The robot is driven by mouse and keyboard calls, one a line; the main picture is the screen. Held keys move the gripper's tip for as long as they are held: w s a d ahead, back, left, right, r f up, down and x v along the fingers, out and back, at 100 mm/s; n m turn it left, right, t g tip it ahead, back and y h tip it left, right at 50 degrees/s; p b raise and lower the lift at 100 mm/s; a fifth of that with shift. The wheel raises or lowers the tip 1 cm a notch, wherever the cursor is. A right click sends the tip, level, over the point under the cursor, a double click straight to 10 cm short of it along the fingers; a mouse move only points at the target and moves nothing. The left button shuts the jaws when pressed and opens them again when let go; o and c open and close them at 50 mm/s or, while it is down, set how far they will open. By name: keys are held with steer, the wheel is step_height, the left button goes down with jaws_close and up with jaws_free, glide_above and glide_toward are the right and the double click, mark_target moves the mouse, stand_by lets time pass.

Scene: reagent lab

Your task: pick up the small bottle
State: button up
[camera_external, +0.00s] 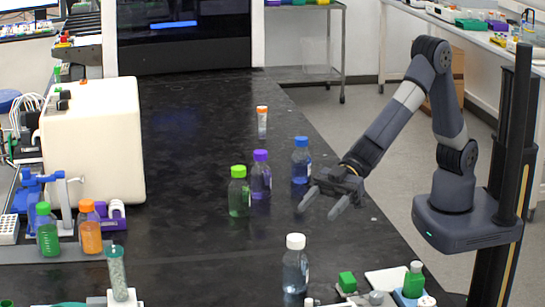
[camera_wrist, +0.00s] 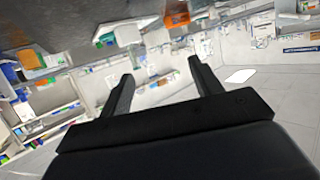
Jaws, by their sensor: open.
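Several capped bottles stand upright on the black bench. A slim small bottle with an orange cap (camera_external: 262,124) is the smallest, farther back. Nearer are a green bottle (camera_external: 239,196), a purple bottle (camera_external: 261,178) and a blue bottle (camera_external: 301,163). A clear bottle with a white cap (camera_external: 295,270) stands at the front. Which one the task means I cannot tell for sure. My gripper (camera_external: 319,208) is open and empty, above the bench's right side, to the right of the green and purple bottles. In the wrist view its fingers (camera_wrist: 161,70) are apart with nothing between them.
A white machine (camera_external: 95,140) stands on the bench's left side, with green and orange bottles (camera_external: 90,230) in front of it. A tube with a green cap (camera_external: 117,272) stands front left.

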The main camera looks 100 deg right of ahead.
steer(key=d+r+m+t+h, duration=0.2)
steer(key=d+r, duration=0.1)
steer(key=d, duration=1.3)
steer(key=d+r+m+t+h, duration=0.1)
steer(key=d+r+m+h, duration=0.15)
steer(key=d, duration=1.35)
steer(key=s+d+f+m+h+p, duration=0.1)
steer(key=s+d+m+h, duration=0.35)
steer(key=s+d, duration=1.5)
glide_toward(297, 145)
steer(key=shift+n+t+h, duration=0.3)
steer(key=shift+n, duration=0.1)
steer(key=shift+d+f+x, duration=0.1)
steer(key=shift+f+x, duration=0.05)
steer(key=shift+x, duration=1.55)
steer(key=shift+d+f+x, duration=0.15)
steer(key=shift+x, duration=1.6)
steer(key=shift+d+f+x, duration=0.1)
steer(key=shift+f+x, duration=0.05)
steer(key=shift+x, duration=1.55)
steer(key=shift+s, duration=0.2)
